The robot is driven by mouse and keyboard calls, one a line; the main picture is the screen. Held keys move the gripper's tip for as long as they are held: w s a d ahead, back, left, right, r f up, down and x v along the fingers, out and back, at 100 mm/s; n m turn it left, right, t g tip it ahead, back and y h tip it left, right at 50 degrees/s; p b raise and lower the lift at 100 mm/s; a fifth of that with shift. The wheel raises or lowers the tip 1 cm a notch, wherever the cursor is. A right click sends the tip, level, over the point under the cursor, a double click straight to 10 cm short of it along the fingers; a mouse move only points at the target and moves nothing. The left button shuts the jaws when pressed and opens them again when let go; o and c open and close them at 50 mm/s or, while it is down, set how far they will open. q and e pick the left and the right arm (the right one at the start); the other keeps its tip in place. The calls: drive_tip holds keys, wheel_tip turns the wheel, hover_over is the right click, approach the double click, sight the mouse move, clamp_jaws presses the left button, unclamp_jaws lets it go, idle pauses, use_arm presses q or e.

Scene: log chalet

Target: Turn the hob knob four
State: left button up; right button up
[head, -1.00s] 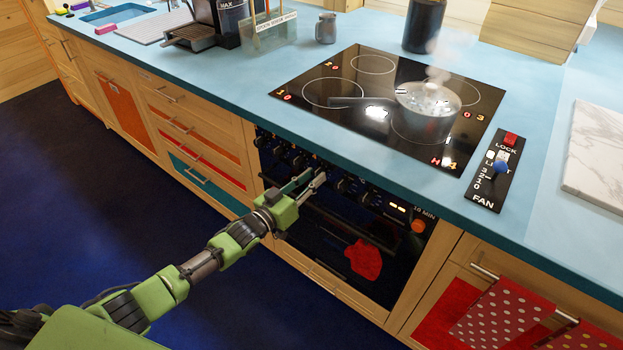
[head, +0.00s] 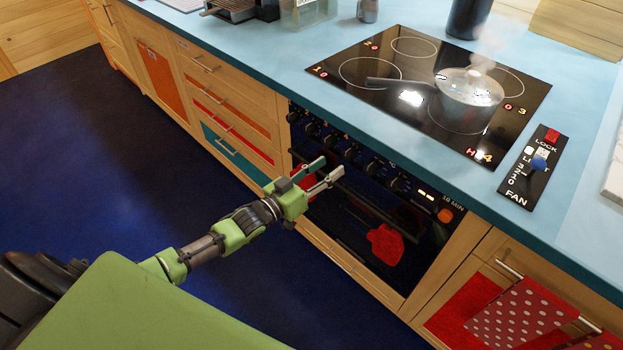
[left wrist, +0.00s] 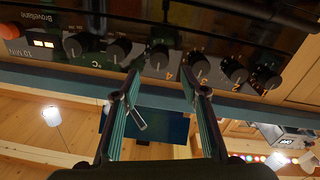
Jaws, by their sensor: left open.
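Dark round knobs line the top of the oven front. Knob four (head: 350,152) is fourth from the left in the head view. In the left wrist view, knob four (left wrist: 158,57) has a small orange 4 beside it and lies just beyond the gap between my fingers. My left gripper (head: 331,168) is open and empty, a little in front of and below the knob row; its two fingers (left wrist: 160,75) show apart, with no visible contact with a knob. The hob (head: 405,85) shows a red "H 4" in its near right corner. My right gripper is out of view.
A fan and light panel (head: 528,172) is to the right. The oven handle (head: 380,205) runs below the knobs. Spotted towels (head: 520,318) hang at lower right.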

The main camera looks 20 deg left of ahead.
use_arm(q)
drive_tip(key=v, duration=0.6)
idle(0.4)
drive_tip(key=s+a+f+g+y, duration=0.2)
drive_tip(key=s+f, duration=0.3)
drive_tip(key=f, duration=0.5)
drive_tip(key=s+a+f+g+y, duration=0.15)
drive_tip(key=s+f, duration=0.25)
drive_tip(key=f, duration=0.6)
drive_tip(key=s+a+f+g+y, duration=0.25)
drive_tip(key=s+f, duration=0.25)
drive_tip(key=f, duration=0.5)
drive_tip(key=s+d+f+g, duration=0.2)
drive_tip(key=s+f, duration=0.4)
drive_tip(key=s, duration=0.5)
drive_tip(key=s+d+f+g, duration=0.3)
drive_tip(key=s+f, duration=0.3)
drive_tip(key=s, duration=0.6)
drive_tip(key=s+d+f+g, duration=0.2)
drive_tip(key=s+f+g, duration=0.2)
drive_tip(key=s, duration=0.7)
wheel_tip(320, 180, down, 2)
drive_tip(key=shift+s+d+f+m+g+y, duration=0.1)
drive_tip(key=shift+s+d+m+g+y, duration=0.1)
drive_tip(key=shift+s+m+g+y, duration=0.15)
